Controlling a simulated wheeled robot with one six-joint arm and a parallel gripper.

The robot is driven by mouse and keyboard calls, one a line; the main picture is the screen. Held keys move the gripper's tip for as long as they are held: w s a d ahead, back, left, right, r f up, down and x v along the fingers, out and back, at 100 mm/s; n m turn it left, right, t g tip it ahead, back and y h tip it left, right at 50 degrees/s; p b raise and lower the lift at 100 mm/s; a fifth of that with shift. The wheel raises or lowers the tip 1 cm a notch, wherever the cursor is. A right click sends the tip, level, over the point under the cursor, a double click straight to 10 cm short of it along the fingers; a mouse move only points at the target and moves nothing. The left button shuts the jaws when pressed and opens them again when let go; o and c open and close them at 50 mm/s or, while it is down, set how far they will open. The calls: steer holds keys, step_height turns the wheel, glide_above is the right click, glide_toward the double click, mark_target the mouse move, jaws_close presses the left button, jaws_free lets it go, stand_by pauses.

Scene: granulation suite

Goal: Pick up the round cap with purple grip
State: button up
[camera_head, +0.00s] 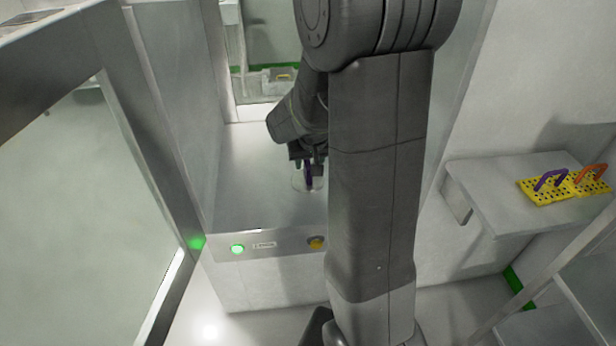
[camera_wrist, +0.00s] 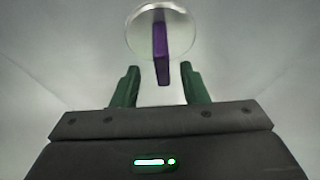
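The round cap (camera_wrist: 140,42) is a clear, pale disc with an upright purple grip (camera_wrist: 160,50) across its middle. In the head view the cap (camera_head: 298,184) sits on the grey metal counter, partly hidden by my gripper. My gripper (camera_wrist: 158,82) shows two green fingers spread apart in the wrist view. The purple grip lies between and just beyond the fingertips, with a gap on each side. In the head view my gripper (camera_head: 307,165) is right at the cap, over its purple grip.
The counter (camera_head: 255,195) has a front panel with a green button (camera_head: 237,249) and a yellow button (camera_head: 316,243). A glass-panelled door (camera_head: 90,200) stands at left. A side shelf (camera_head: 490,190) at right holds yellow perforated plates (camera_head: 540,196) with a purple handle and an orange handle.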

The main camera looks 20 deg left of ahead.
mark_target(308, 164)
steer(key=shift+x, duration=2.05)
steer(key=shift+s+a, duration=0.1)
jaws_close()
